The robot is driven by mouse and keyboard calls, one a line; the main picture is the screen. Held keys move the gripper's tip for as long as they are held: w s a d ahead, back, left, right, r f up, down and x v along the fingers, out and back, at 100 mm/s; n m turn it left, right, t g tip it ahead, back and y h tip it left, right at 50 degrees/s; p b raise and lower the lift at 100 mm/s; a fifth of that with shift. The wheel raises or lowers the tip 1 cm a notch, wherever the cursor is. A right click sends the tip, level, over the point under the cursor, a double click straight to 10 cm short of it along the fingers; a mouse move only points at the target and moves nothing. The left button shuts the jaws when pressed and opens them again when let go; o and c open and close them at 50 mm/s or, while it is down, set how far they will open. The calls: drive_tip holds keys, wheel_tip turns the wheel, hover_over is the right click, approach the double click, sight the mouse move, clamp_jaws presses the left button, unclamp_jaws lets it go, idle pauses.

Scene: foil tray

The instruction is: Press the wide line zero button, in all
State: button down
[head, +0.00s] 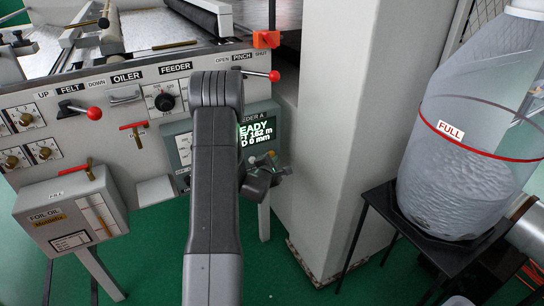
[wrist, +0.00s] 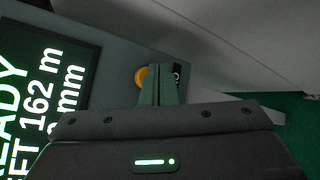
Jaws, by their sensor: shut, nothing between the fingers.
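The feeder control box (head: 183,150) is grey, with a lit green display (head: 258,131) reading "READY" and lines ending in 162 m and 0 mm. Part of it is hidden behind my arm. In the wrist view the display (wrist: 40,70) appears turned on its side at left. My gripper (head: 284,171) is by the lower right of this box; its shut, empty fingers show in the wrist view (wrist: 158,72). An orange-yellow round button (wrist: 141,78) sits just left of the fingertips, partly covered by them. A dark label with a white mark (wrist: 177,72) is just right. Contact cannot be told.
A white column (head: 325,120) stands right of the box. A clear hopper marked FULL (head: 460,150) sits on a black stand farther right. Red-knobbed levers (head: 274,76) stick out of the machine front above. A foil oil box (head: 70,215) is at lower left.

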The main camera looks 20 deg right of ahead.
drive_tip(key=s+b, duration=0.1)
drive_tip(key=s, duration=0.4)
drive_tip(key=shift+d+b, duration=0.2)
drive_tip(key=shift+b, duration=0.2)
idle(0.5)
drive_tip(key=s, duration=0.3)
drive_tip(key=shift+s+d, duration=0.15)
drive_tip(key=shift+s, duration=0.25)
idle(0.4)
